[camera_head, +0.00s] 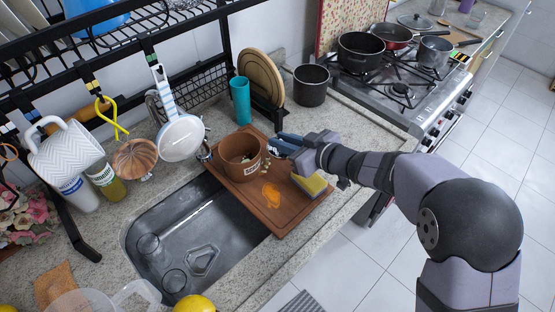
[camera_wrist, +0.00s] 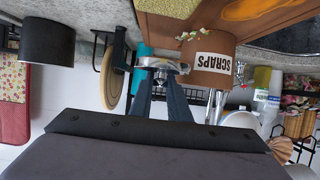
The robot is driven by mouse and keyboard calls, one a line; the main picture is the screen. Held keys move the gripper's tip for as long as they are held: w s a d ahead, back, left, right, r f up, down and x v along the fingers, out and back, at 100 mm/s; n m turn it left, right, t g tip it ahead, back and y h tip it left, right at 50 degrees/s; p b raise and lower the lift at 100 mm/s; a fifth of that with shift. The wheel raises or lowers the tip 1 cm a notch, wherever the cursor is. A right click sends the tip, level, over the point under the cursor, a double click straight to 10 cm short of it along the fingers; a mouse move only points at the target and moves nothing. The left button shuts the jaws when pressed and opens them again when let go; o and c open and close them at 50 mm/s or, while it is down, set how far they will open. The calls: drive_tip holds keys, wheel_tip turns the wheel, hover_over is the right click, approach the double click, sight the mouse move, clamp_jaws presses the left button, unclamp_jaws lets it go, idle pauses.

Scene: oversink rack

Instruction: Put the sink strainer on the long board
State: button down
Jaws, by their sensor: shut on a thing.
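My gripper (camera_head: 284,143) is over the far right edge of the long board, beside the brown scraps bin. In the wrist view my gripper (camera_wrist: 163,72) is shut on a small round silvery metal thing, which looks like the sink strainer (camera_wrist: 163,64).
On the board are the scraps bin (camera_head: 240,160), a yellow sponge (camera_head: 313,184), an orange smear (camera_head: 271,195) and small crumbs. The sink (camera_head: 225,230) holds glasses and a triangular grey piece. Round boards (camera_head: 260,75), a teal cup (camera_head: 240,100) and a dark pot (camera_head: 311,88) stand behind.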

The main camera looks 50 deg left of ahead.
sight(282, 166)
drive_tip(key=shift+f, duration=3.25)
drive_tip(key=shift+f, duration=0.15)
drive_tip(key=c, duration=1.7)
unclamp_jaws()
drive_tip(key=shift+o, duration=0.2)
drive_tip(key=shift+r+p, duration=0.2)
drive_tip(key=shift+p, duration=0.1)
drive_tip(key=b+v, duration=0.2)
drive_tip(key=v, duration=1)
